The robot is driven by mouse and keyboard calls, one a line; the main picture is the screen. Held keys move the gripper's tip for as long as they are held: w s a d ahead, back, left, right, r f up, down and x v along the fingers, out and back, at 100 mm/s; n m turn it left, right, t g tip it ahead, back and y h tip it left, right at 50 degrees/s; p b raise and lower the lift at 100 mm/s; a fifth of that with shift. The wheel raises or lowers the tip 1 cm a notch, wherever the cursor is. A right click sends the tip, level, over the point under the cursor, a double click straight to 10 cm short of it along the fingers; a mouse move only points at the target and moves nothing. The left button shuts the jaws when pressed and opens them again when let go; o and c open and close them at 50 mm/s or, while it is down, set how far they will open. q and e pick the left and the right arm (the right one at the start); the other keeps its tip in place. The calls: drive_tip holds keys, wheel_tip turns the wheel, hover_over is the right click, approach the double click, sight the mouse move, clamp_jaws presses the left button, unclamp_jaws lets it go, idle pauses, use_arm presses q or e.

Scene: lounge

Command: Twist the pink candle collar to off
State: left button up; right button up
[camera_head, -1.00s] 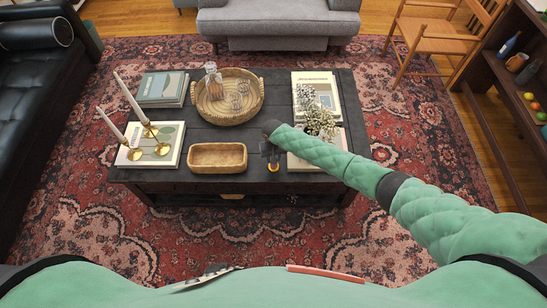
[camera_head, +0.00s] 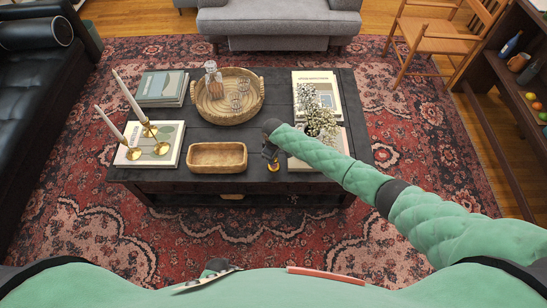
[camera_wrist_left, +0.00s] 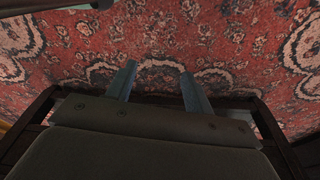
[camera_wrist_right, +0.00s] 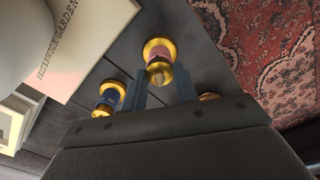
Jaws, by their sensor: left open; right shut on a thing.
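A small gold candle with a pink collar (camera_wrist_right: 158,55) stands on the dark table (camera_head: 205,142), in the right wrist view. My right gripper (camera_wrist_right: 160,75) is shut on it, with its fingers at the candle's near side. In the head view my right gripper (camera_head: 270,152) is at the table's front, mostly hiding the candles; a bit of gold (camera_head: 274,166) shows below it. The collar's setting cannot be read. My left gripper (camera_wrist_left: 157,75) is open and empty, with the rug below it in the left wrist view.
A gold candle with a blue band (camera_wrist_right: 109,97) stands close beside my right gripper, and another gold piece (camera_wrist_right: 208,97) is partly hidden. A wooden bowl (camera_head: 217,157) lies to the left. Books (camera_wrist_right: 85,30) and white flowers (camera_head: 318,118) are close on the other side.

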use_arm(q)
drive_tip(key=shift+s+r, duration=0.1)
drive_tip(key=shift+s+a+f, duration=0.1)
drive_tip(key=shift+s+f, duration=0.1)
drive_tip(key=shift+s, duration=0.4)
drive_tip(key=shift+w+a, duration=0.1)
drive_tip(key=shift+a, duration=0.05)
